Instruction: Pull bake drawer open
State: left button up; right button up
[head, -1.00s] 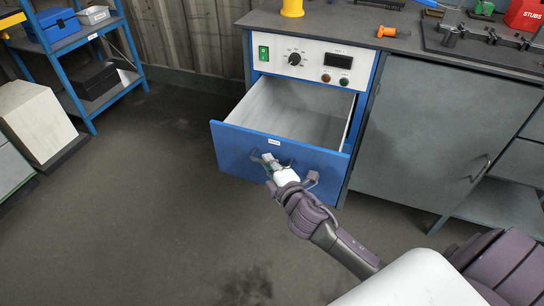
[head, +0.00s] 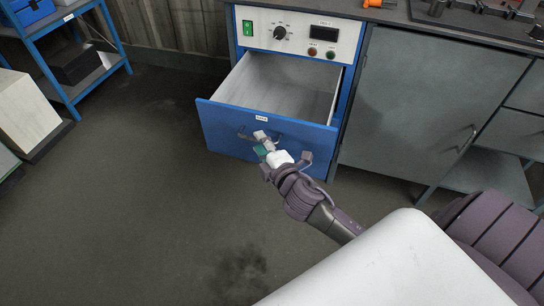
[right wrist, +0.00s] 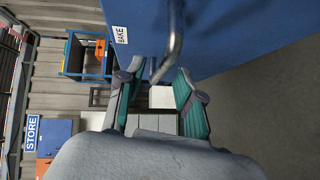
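The blue drawer (head: 225,125) stands pulled out of the cabinet, its light grey inside open to view. A small white label and a dark bar handle (head: 243,133) are on its front; the wrist view shows the label reading BAKE and the metal handle (right wrist: 174,40). My right gripper (head: 276,144) is in front of the drawer at the handle. In the right wrist view its two teal-padded fingers (right wrist: 158,100) are apart, with the handle's end near the gap between them. Whether a finger touches the handle cannot be told. My left gripper is not in view.
A white control panel (head: 300,22) sits above the drawer. A grey cabinet door (head: 425,105) is to the right. A blue shelf (head: 75,100) and a pale block (head: 25,115) stand at the left. The floor before the drawer is clear.

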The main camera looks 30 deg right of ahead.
jog(key=s+r, duration=0.1)
jog(key=s, duration=0.8)
jog(key=shift+s+a+r, duration=0.2)
jog(key=shift+s+a, duration=0.1)
